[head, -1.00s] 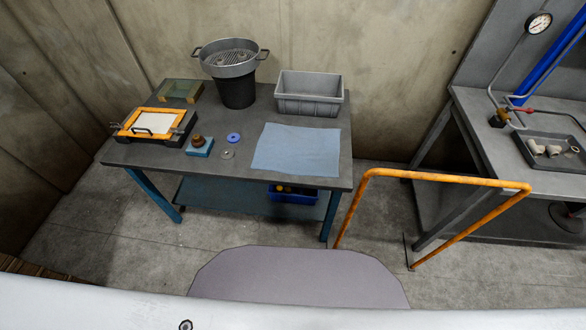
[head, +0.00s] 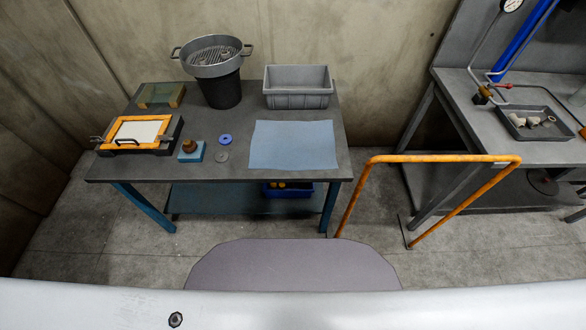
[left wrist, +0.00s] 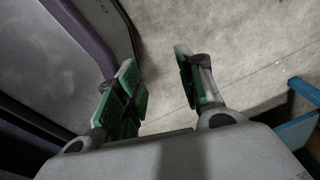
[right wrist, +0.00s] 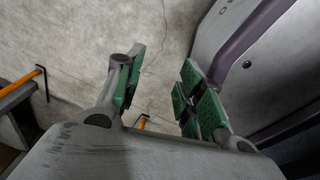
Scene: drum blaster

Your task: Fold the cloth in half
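The light blue cloth (head: 293,145) lies flat and spread out on the front right part of the grey worktable (head: 225,172). It does not look folded. Neither gripper shows in the head view. My left gripper (left wrist: 160,72) is open and empty in the left wrist view, above bare concrete floor, with green pads apart. My right gripper (right wrist: 158,80) is open and empty in the right wrist view, also over the floor. Both are away from the cloth.
Behind the cloth stands a grey bin (head: 297,88). Left of it are a black bucket with a sieve (head: 213,70), a blue ring (head: 225,139), a grey disc (head: 222,157), a stamp on a blue block (head: 190,152) and an orange frame (head: 140,131). An orange rail (head: 440,158) stands right of the table.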

